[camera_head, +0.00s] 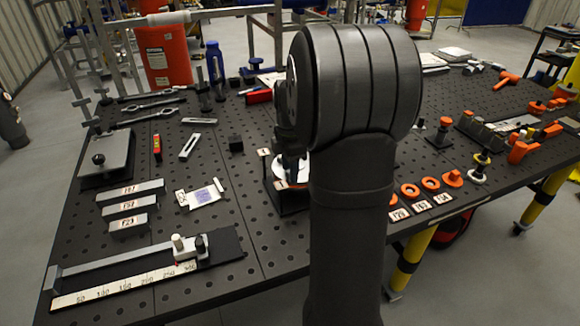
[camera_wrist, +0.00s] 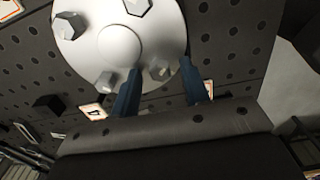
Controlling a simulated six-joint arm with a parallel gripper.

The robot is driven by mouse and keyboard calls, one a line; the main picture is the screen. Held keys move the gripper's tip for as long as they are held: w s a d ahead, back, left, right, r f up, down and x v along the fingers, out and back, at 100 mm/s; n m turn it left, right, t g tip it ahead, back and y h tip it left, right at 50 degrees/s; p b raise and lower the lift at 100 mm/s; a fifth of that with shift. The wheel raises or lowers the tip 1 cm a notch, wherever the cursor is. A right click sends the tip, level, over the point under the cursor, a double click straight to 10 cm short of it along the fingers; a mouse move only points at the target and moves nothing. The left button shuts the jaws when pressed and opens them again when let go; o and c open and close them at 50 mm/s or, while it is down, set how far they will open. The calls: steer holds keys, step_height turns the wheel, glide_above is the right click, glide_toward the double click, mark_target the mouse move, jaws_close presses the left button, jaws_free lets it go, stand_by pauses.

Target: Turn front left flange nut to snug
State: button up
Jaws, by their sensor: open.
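In the wrist view a round silver flange (camera_wrist: 88,42) with a raised centre bears several hex nuts near its rim. My gripper (camera_wrist: 160,85) is open, with its two dark blue fingers at the flange edge. One nut (camera_wrist: 160,69) shows between and just beyond the fingertips; I cannot tell whether they touch it. Another nut (camera_wrist: 106,81) lies left of the left finger, and one more (camera_wrist: 69,25) is at the upper left. In the head view the flange (camera_head: 285,171) is mostly hidden by my arm. I cannot tell which nut is the front left one.
The flange stands on a black perforated table (camera_head: 240,215). Number cards (camera_wrist: 93,112) lie close to it. A long ruler fixture (camera_head: 130,281) is at the front left, and orange rings (camera_head: 410,190) lie at the right.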

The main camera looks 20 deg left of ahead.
jaws_close()
